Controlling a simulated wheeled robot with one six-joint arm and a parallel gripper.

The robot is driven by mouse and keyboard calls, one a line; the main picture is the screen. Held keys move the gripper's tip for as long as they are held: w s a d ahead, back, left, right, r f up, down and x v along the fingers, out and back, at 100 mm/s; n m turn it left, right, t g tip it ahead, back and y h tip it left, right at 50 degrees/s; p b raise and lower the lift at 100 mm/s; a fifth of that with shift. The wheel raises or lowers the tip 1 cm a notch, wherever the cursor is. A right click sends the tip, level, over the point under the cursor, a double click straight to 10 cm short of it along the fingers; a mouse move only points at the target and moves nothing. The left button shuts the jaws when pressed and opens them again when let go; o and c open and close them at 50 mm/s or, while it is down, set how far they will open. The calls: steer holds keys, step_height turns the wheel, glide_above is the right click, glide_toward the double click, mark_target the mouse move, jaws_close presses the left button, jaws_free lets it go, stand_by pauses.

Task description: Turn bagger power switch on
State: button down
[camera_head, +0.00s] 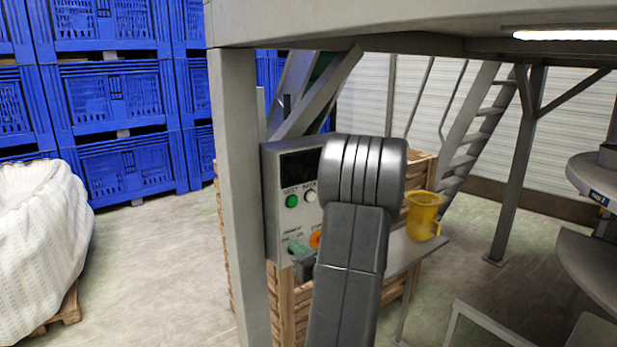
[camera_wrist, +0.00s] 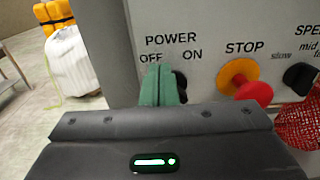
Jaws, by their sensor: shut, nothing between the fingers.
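The grey bagger control box (camera_head: 271,205) stands beside a post in the head view, partly hidden by my arm. In the wrist view its panel (camera_wrist: 215,55) reads POWER, OFF, ON and STOP. The black power switch (camera_wrist: 181,84) sits under the POWER label, mostly hidden behind my fingers, so its setting cannot be read. My gripper (camera_wrist: 160,72) has its green fingers shut together at the switch, on its left side in the picture. Whether they touch it I cannot tell. The gripper also shows at the box in the head view (camera_head: 296,246).
A red-and-yellow stop button (camera_wrist: 245,82), a black speed knob (camera_wrist: 298,77) and red netting (camera_wrist: 300,124) lie to the right. A green button (camera_head: 292,201) is higher on the box.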

steer(key=shift+d+f+b, duration=0.15)
steer(key=shift+f+b, duration=0.2)
steer(key=shift+b, duration=0.05)
stand_by(0.7)
steer(key=shift+w+d, duration=0.1)
steer(key=shift+w+d+r+b, duration=0.1)
steer(key=shift+w+d+b, duration=0.25)
steer(key=shift+d+b, duration=0.3)
steer(key=shift+w+d+b, duration=0.2)
steer(key=shift+b, duration=0.2)
steer(key=shift+f, duration=0.3)
steer(key=shift+d+r, duration=0.1)
steer(key=shift+w+d+r, duration=0.15)
steer(key=shift+r, duration=0.15)
steer(key=shift+r+b+v, duration=0.2)
steer(key=shift+b+v, duration=0.15)
steer(key=shift+v, duration=2.55)
